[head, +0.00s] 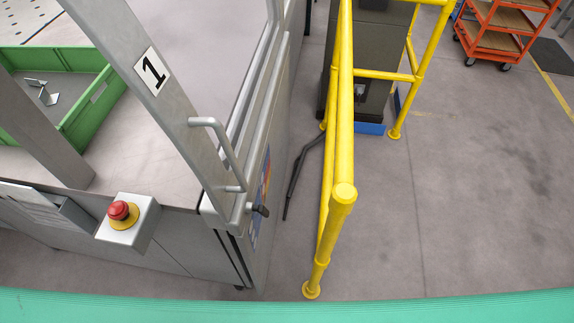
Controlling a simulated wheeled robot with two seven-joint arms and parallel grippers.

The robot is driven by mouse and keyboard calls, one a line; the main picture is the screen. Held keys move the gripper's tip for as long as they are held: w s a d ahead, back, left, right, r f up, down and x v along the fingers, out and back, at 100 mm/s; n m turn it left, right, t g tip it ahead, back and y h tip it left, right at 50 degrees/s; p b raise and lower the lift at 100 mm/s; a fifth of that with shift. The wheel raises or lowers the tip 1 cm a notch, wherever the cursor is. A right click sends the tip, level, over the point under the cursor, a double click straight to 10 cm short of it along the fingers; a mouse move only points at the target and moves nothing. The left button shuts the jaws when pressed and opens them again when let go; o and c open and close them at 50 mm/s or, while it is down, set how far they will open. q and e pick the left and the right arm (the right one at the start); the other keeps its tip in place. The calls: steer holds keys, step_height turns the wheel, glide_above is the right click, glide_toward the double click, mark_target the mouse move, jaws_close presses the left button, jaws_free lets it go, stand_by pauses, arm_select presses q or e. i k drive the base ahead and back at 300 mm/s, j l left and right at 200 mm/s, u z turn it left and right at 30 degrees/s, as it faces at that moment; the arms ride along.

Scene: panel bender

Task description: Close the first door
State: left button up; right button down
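The first door is a grey metal frame (181,126) with a white label showing a black "1". It stands at the left of the head view, at the machine's near right corner. A grey bar handle (219,152) is fixed to it, with a small dark lever (258,210) low beside it. To the left of the labelled upright, a gap shows the inside of the machine. How far open the door stands is hard to tell from this angle. Neither of my grippers is in view, and nothing touches the handle.
A green bin (97,99) with metal parts lies inside the machine. A red emergency button (119,210) sits on a grey box at its front. A yellow railing (343,130) stands close to the right. An orange cart (497,30) is far right. Floor right of the railing is clear.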

mark_target(256, 173)
steer(key=l+u, duration=0.1)
steer(key=l, duration=0.3)
steer(key=k+l+u, duration=0.1)
steer(key=l, duration=0.3)
steer(key=k+l+u, duration=0.15)
steer(key=l, duration=0.25)
